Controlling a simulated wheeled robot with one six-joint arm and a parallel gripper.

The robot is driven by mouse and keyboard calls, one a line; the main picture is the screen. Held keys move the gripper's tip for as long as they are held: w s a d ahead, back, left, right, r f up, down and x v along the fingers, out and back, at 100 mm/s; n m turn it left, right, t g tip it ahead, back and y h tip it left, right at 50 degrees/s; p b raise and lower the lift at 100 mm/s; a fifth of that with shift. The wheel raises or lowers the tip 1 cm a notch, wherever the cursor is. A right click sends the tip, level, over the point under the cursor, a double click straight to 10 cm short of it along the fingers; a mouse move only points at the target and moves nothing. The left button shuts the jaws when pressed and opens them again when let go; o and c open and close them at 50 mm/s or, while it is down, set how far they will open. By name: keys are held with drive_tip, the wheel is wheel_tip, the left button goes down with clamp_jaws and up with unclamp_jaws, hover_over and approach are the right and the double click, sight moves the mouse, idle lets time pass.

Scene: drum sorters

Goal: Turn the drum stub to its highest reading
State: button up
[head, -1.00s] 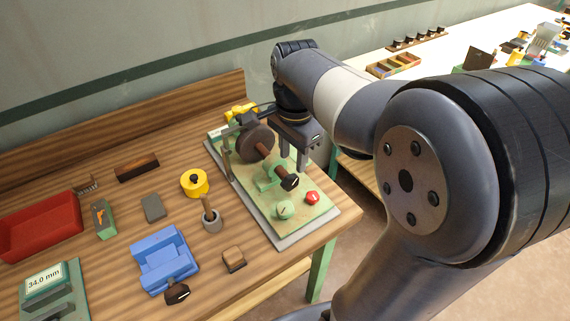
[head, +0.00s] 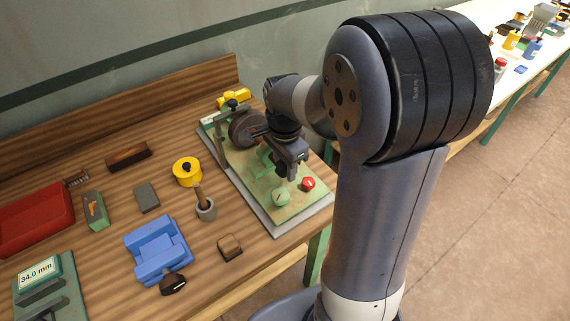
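The drum machine stands on a green base plate (head: 262,215) at the table's right end. Its dark brown drum (head: 240,128) sits between grey supports, with a green bracket (head: 266,158) in front. The drum's brown stub with its dark end, clear earlier, is now mostly hidden behind my gripper (head: 289,172). My gripper points down at the place of the stub's end. I cannot tell whether its fingers touch the stub or whether they are open or shut. A small pale panel (head: 210,119) at the machine's back left is too small to read.

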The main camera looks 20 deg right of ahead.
clamp_jaws()
idle(0.4)
